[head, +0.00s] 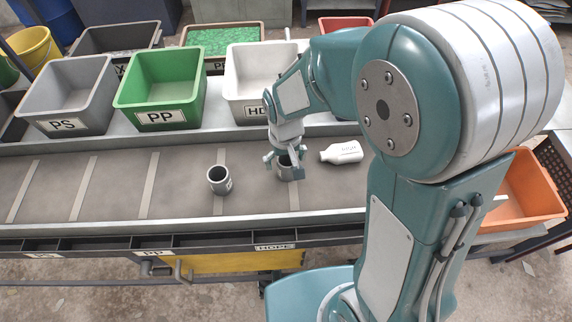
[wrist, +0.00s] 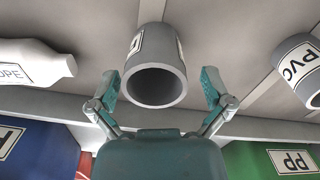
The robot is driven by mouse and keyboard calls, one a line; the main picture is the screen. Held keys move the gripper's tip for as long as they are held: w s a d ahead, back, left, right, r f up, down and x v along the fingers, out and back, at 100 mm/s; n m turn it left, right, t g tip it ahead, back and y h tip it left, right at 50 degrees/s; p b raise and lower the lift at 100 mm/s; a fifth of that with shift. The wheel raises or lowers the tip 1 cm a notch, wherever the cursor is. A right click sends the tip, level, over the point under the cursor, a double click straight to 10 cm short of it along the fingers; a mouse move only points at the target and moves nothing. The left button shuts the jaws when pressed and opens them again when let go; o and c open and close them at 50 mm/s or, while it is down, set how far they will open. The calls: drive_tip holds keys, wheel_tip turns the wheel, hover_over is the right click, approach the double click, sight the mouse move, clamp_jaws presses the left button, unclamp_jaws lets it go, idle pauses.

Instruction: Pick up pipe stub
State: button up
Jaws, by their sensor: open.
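A grey pipe stub (head: 284,172) stands on the conveyor belt under my gripper (head: 284,158). In the wrist view, this pipe stub (wrist: 155,85) shows its round open end and part of a white label, between my two spread fingers (wrist: 160,84). A gap shows on each side in that view, so the fingers look apart from it. My gripper is open and empty. A second grey pipe stub (head: 219,180) stands on the belt to the left; its label reads PVC in the wrist view (wrist: 303,70). The first stub is partly hidden by my fingers in the head view.
A white bottle (head: 342,152) lies close to the right of my gripper. Behind the belt stand a grey PS bin (head: 92,85), a green PP bin (head: 183,82) and a white bin (head: 236,85). The belt's left part (head: 110,185) is clear. An orange bin (head: 530,190) is at right.

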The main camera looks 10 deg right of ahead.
drive_tip(key=shift+d+f, duration=0.15)
drive_tip(key=shift+f, duration=0.6)
drive_tip(key=shift+d+f, duration=0.1)
drive_tip(key=shift+f, duration=0.6)
drive_tip(key=c, duration=0.8)
drive_tip(key=shift+r, duration=0.1)
